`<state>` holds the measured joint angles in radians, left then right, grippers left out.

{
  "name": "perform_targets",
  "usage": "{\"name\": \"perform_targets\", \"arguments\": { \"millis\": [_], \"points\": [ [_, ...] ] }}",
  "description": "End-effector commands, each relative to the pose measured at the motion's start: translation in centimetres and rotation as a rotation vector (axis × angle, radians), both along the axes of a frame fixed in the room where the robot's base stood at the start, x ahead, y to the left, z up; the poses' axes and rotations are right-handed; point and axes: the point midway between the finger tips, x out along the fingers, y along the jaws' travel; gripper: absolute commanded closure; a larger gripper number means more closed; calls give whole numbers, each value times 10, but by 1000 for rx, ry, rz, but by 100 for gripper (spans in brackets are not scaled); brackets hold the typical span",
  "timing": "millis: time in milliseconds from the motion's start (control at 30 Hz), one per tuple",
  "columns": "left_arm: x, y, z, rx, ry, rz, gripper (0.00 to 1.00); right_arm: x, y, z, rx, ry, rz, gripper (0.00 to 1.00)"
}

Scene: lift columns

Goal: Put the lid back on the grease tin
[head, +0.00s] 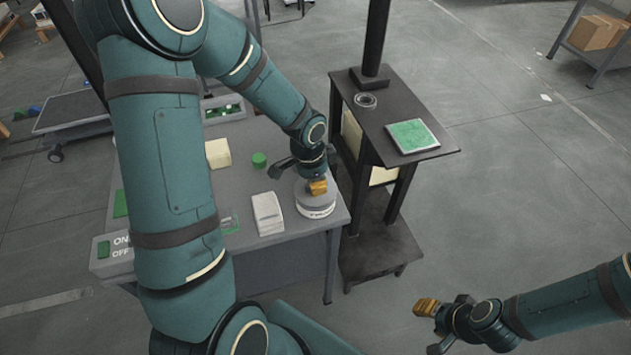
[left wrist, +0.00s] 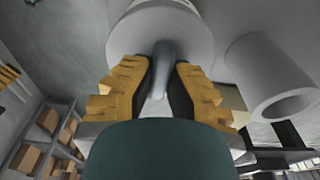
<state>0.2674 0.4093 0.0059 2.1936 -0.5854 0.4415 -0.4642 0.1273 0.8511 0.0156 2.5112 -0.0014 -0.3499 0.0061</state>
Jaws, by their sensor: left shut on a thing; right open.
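The grease tin (head: 316,212) is a low, pale round tin with dark markings, near the right front corner of the grey table. The grey round lid (head: 303,194) shows just above it; I cannot tell whether the two touch. My left gripper (head: 318,187) points down over the tin. In the left wrist view, its yellow-padded fingers (left wrist: 163,80) are shut on the grey knob (left wrist: 160,68) of the pale round lid (left wrist: 122,42). The fingers hide part of the lid. My right gripper (head: 427,308) is open and empty, off to the lower right over the floor.
A white box (head: 268,214) stands left of the tin. A green round piece (head: 259,160) and a cream block (head: 217,153) lie farther back. A dark stand (head: 440,152) with a post, a ring (head: 366,100) and a green-topped square (head: 413,136) stands close to the right.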

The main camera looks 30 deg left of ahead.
Motion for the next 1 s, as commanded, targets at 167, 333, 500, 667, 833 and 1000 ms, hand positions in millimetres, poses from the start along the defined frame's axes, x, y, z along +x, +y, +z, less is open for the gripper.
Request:
{"name": "perform_targets", "arguments": {
  "millis": [167, 333, 500, 667, 833, 1000],
  "points": [
    [0, 0, -2, 0, 0, 0, 100, 0, 0, -2, 0, 0, 0, 53],
    [0, 0, -2, 0, 0, 0, 100, 0, 0, -2, 0, 0, 0, 53],
    [0, 0, -2, 0, 0, 0, 100, 0, 0, -2, 0, 0, 0, 53],
    [0, 0, -3, 0, 0, 0, 100, 0, 0, -3, 0, 0, 0, 53],
    [0, 0, -2, 0, 0, 0, 100, 0, 0, -3, 0, 0, 0, 53],
    [0, 0, -2, 0, 0, 0, 67, 0, 0, -3, 0, 0, 0, 53]
  ]
}}
